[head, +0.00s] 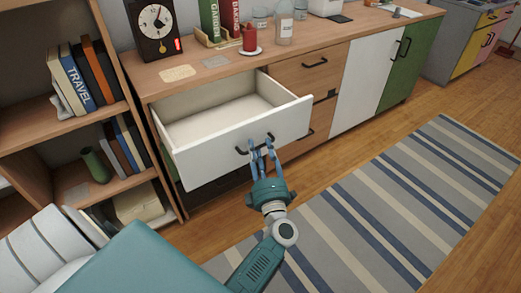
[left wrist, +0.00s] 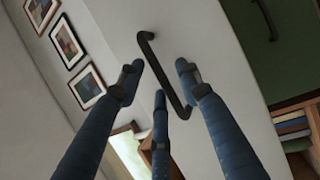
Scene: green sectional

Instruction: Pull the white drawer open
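The white drawer (head: 210,146) stands pulled well out of the wooden cabinet in the head view, and its inside looks empty. Its white front carries a dark bar handle (head: 243,151), which also crosses the middle of the left wrist view (left wrist: 166,77). My left gripper (head: 262,145) is at this handle, with its blue fingers pointing at the drawer front. In the left wrist view the fingers (left wrist: 157,80) are spread, with gaps between the tips, and the handle runs between them. Whether any finger touches the handle I cannot tell. My right gripper is in neither view.
The cabinet top (head: 215,75) holds a clock (head: 153,28), books, a red candle (head: 249,40) and jars. A bookshelf (head: 72,125) stands at the left. A striped rug (head: 400,190) covers the floor at the right, and a teal seat (head: 140,265) is at the lower left.

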